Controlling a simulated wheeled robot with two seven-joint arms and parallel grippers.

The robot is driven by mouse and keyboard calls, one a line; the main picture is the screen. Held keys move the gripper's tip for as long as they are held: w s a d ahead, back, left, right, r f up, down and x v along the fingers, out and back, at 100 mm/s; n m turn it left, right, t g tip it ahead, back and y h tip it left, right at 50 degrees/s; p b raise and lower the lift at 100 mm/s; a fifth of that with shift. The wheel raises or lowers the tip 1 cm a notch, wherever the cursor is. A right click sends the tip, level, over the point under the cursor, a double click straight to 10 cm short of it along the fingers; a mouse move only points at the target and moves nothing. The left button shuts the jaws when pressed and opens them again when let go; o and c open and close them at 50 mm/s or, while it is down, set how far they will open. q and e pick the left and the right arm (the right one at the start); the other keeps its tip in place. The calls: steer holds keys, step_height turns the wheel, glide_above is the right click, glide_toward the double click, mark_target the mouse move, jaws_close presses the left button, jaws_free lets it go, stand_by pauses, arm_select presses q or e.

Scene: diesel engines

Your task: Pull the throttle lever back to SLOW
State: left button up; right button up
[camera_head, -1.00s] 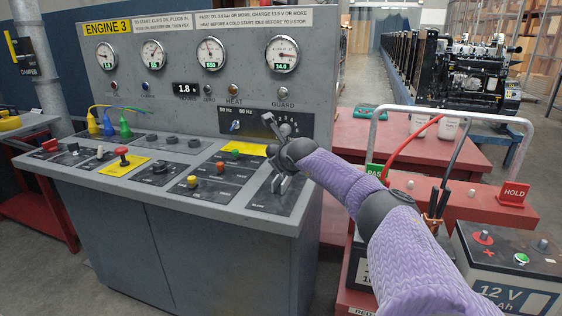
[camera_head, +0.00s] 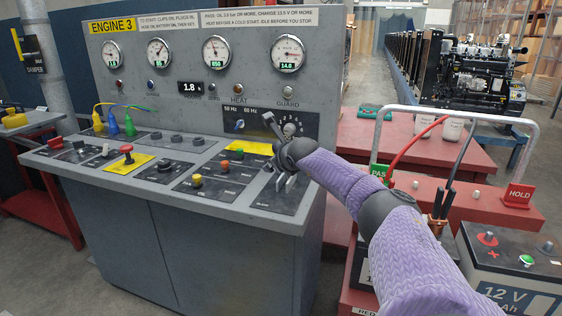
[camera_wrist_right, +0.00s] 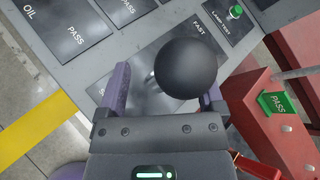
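The throttle lever's round black knob (camera_wrist_right: 185,68) stands over a dark plate marked FAST (camera_wrist_right: 199,30) in the right wrist view. The plate's other end is partly hidden, with only an S showing. My right gripper (camera_wrist_right: 164,95) is open, its two purple fingers on either side of the knob. The right finger is close to the knob, partly behind it; a gap shows on the left. I cannot tell whether they touch. In the head view, my right gripper (camera_head: 283,181) points down over the dark throttle plate (camera_head: 268,201) and hides the lever. My left gripper is not in view.
The grey ENGINE 3 console (camera_head: 180,208) carries gauges, buttons and a red mushroom knob (camera_head: 126,149) left of the gripper. A metal rail (camera_head: 460,114), a red HOLD sign (camera_head: 517,196) and a 12 V battery (camera_head: 505,262) stand to the right.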

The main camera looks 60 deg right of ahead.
steer(key=shift+s+r, duration=0.1)
steer(key=shift+r, duration=0.05)
stand_by(0.4)
steer(key=v, duration=1)
steer(key=shift+b, duration=0.35)
steer(key=shift+c, duration=0.2)
